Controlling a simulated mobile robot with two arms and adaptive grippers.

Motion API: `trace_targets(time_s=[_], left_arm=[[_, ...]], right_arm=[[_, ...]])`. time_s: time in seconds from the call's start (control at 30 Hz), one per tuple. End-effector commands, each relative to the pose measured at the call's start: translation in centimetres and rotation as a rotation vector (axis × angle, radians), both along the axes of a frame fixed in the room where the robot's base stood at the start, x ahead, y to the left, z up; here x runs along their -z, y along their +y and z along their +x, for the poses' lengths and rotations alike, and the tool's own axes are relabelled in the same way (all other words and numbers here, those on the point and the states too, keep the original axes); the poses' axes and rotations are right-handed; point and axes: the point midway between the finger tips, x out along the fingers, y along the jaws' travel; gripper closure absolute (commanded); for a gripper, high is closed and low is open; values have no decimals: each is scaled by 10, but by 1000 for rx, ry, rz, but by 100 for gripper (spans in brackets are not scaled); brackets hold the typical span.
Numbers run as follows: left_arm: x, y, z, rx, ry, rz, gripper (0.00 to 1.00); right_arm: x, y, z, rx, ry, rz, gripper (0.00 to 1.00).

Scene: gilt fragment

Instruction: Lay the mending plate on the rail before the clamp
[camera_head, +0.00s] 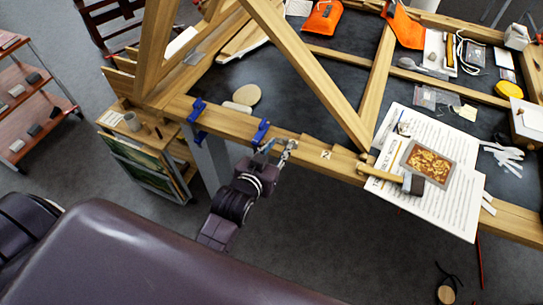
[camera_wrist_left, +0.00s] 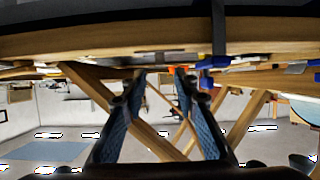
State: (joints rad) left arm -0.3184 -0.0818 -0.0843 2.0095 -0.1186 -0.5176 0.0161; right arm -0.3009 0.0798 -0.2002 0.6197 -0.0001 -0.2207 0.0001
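The wooden rail (camera_head: 325,153) runs along the front of the timber frame. Two blue clamps grip it, one at the left (camera_head: 197,109) and one nearer the middle (camera_head: 261,131). My left gripper (camera_head: 280,146) is at the rail's front edge, just right of the nearer clamp. In the left wrist view its two fingers (camera_wrist_left: 160,75) are apart with nothing visible held between them. The rail (camera_wrist_left: 90,43) and a blue clamp (camera_wrist_left: 218,40) show beyond the fingertips. A small silvery piece shows at the gripper's tip; I cannot tell whether it is the mending plate or a finger. My right gripper is out of view.
A hammer (camera_head: 413,183), printed sheets (camera_head: 440,212) and a gilt panel (camera_head: 427,164) lie right along the rail. A round wooden disc (camera_head: 247,95) and small cabinet (camera_head: 145,160) are left.

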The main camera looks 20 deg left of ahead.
Motion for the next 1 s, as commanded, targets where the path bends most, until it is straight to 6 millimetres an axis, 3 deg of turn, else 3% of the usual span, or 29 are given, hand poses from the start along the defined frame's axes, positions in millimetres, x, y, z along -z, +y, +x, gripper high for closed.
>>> trace_targets(time_s=[0.1,0.3,0.7,0.77,0.87,1.0], left_arm=[[-7,1,-22,0,2,0,72],[-16,2,-43,0,1,1,72],[-14,1,-49,3,9,1,72],[1,-2,-49,11,33,3,72],[52,-11,-55,36,111,9,72],[162,-23,-84,83,282,24,72]], right_arm=[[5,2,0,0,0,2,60],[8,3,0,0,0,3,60],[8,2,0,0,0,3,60],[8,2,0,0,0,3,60],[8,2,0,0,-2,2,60],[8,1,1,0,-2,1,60]])
